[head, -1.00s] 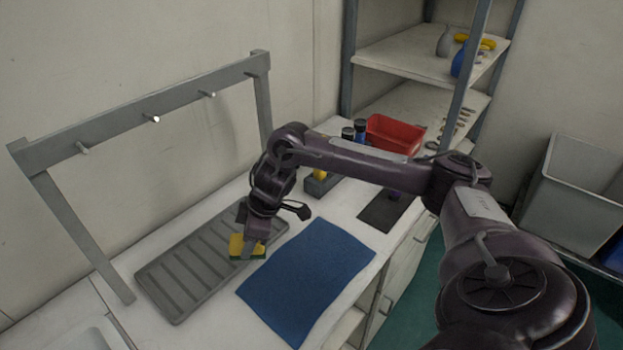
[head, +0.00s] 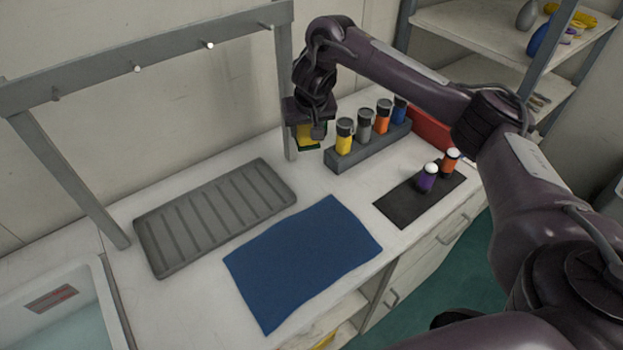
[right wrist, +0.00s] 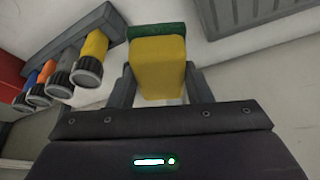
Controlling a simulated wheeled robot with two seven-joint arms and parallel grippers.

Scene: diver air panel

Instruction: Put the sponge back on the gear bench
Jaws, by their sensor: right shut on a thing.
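The sponge (head: 306,136) is yellow with a green layer. My right gripper (head: 308,130) is shut on it, beside the grey rack's right post and left of the bottle holder. In the right wrist view the sponge (right wrist: 158,68) sits between the two fingers of the right gripper (right wrist: 160,85), green side at the far end. It appears held at or just above the white bench top (head: 205,290); I cannot tell whether it touches. My left gripper is not in view.
A grey holder (head: 372,148) with several capped bottles stands close right of the sponge. A ribbed grey tray (head: 215,212), a blue cloth (head: 300,262) and a dark mat (head: 405,208) with two small bottles lie on the bench. A sink (head: 62,290) is at left.

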